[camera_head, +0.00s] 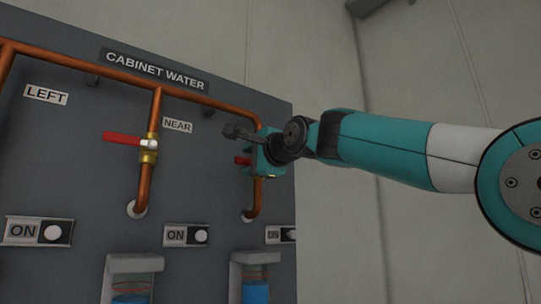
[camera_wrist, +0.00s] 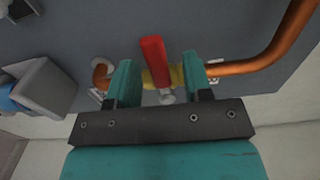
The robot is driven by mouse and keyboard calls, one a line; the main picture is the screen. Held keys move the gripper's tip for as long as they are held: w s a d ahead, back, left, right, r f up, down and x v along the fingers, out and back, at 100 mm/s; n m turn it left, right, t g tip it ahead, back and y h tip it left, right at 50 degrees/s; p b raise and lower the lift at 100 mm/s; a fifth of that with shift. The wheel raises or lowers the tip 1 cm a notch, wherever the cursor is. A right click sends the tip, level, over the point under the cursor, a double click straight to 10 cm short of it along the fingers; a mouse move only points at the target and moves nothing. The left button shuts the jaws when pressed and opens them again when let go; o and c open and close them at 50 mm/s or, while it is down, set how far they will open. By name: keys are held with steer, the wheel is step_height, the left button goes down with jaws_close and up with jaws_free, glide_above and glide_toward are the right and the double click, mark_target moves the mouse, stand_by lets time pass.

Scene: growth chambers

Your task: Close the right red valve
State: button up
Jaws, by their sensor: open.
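The right valve's red handle (camera_wrist: 154,58) lies between the two fingers of my open gripper (camera_wrist: 160,75) in the wrist view, with a gap to each finger. The handle points across the copper pipe there. Its yellow brass body (camera_wrist: 176,76) shows behind, partly hidden by the right finger. In the head view my gripper (camera_head: 263,155) is at the right pipe, covering most of that valve. Only a bit of its red handle (camera_head: 242,160) shows, to the left. I cannot tell whether a finger touches the valve.
Copper pipes run along the grey panel (camera_head: 80,120). ON switches (camera_head: 186,235) and clear containers with blue liquid (camera_head: 255,291) are below.

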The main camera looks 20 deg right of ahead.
steer(key=b+v, duration=0.7)
steer(key=v, duration=0.9)
steer(key=shift+s, duration=0.4)
steer(key=shift+d, duration=0.1)
steer(key=a+f+n+g, duration=0.3)
steer(key=f+n+g, duration=0.15)
steer(key=f, duration=1.05)
steer(key=a+f+n+g, duration=0.2)
steer(key=f+n+g, duration=0.3)
steer(key=f, duration=1)
steer(key=s+f+n+g, duration=0.4)
steer(key=s+f+n, duration=0.2)
steer(key=s+f, duration=0.3)
steer(key=s+f+n+g+h+b, duration=0.1)
steer(key=s+f+n+g, duration=0.2)
steer(key=s+f+n, duration=0.3)
steer(key=s+f, duration=0.4)
steer(key=f, duration=0.5)
steer(key=shift+s+a+g+b, duration=0.25)
steer(key=shift+a+g+b, duration=0.05)
steer(key=shift+a+g, duration=0.05)
steer(key=shift+f, duration=0.1)
